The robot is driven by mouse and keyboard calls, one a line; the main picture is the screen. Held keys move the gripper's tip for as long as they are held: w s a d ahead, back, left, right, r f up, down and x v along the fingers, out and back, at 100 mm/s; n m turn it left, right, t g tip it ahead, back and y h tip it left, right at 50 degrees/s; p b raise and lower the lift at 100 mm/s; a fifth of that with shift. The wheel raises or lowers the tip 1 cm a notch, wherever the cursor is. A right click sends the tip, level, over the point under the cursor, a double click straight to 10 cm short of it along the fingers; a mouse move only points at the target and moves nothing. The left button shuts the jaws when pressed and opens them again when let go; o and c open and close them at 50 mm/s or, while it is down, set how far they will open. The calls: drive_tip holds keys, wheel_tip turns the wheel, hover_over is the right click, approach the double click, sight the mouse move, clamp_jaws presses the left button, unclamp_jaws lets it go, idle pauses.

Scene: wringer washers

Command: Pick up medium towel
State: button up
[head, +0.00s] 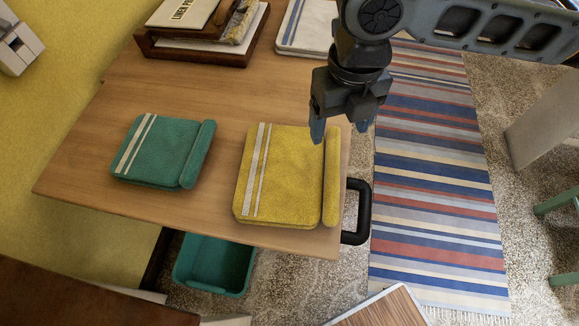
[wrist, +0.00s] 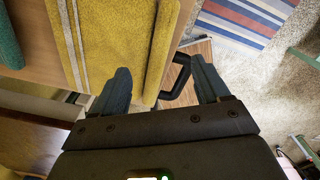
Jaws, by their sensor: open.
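A folded yellow towel (head: 282,175) with two pale stripes and a rolled right edge lies flat near the table's right edge. It also shows in the wrist view (wrist: 112,40). A smaller folded green towel (head: 155,152) with pale stripes lies to its left. A white towel with blue stripes (head: 305,24) lies at the back, partly hidden by my arm. My gripper (head: 340,130) is open and empty above the yellow towel's far right corner. In the wrist view, the rolled edge shows between my fingertips (wrist: 160,70). I cannot tell the exact height gap.
The wooden table (head: 90,145) has a black handle (head: 357,210) at its right edge. A wooden tray (head: 200,52) with papers stands at the back left. A teal bin (head: 214,264) sits below. A striped rug (head: 430,170) lies right.

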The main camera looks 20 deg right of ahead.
sight(334, 152)
drive_tip(key=shift+d+f+p, duration=0.1)
drive_tip(key=shift+f+p, duration=0.4)
drive_tip(key=shift+f, duration=3.05)
clamp_jaws()
